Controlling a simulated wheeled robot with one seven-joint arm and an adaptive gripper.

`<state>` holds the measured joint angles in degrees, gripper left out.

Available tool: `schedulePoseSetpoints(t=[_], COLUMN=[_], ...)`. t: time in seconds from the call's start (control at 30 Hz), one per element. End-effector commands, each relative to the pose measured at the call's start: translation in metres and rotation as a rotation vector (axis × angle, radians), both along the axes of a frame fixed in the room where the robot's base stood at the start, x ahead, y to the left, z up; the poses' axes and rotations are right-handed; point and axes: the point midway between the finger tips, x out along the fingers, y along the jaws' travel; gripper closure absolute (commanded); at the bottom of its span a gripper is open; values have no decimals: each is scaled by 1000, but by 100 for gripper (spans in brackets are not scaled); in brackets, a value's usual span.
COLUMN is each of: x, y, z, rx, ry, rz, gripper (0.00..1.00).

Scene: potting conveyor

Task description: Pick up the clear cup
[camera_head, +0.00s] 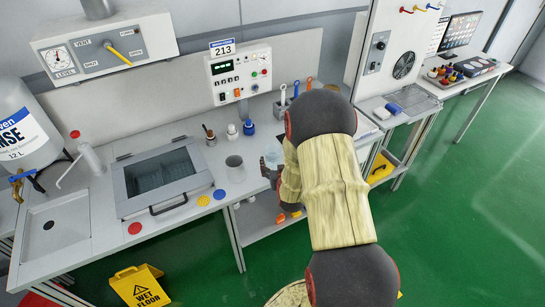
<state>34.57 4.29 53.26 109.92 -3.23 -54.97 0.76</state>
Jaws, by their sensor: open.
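A pale, see-through cup (272,154) stands on the bench just left of my arm, partly hidden by it. A grey cup (235,168) stands upright on the bench to its left, near the front edge. My gripper (267,171) shows only as a small dark part at the left side of my arm, close to the clear cup. It is open. My arm hides most of it, and I cannot tell whether it touches the clear cup.
Small bottles (249,128) stand behind the cups, below a control box (239,74). A lidded basin (162,176) lies left, with coloured discs (203,200) along the front edge. A yellow wet-floor sign (138,287) stands on the green floor.

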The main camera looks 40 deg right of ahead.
Motion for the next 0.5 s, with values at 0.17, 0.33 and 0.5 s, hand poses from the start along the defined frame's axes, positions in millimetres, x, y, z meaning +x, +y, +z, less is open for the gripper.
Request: schedulePoseSetpoints(t=[0.17,0.33,0.5], x=[15,31,49], y=[-8,-14,-24], z=[-8,-22,-30], rx=[0,1,-1], ry=[-1,0,-2], rz=[1,2,2], gripper=[30,30,30])
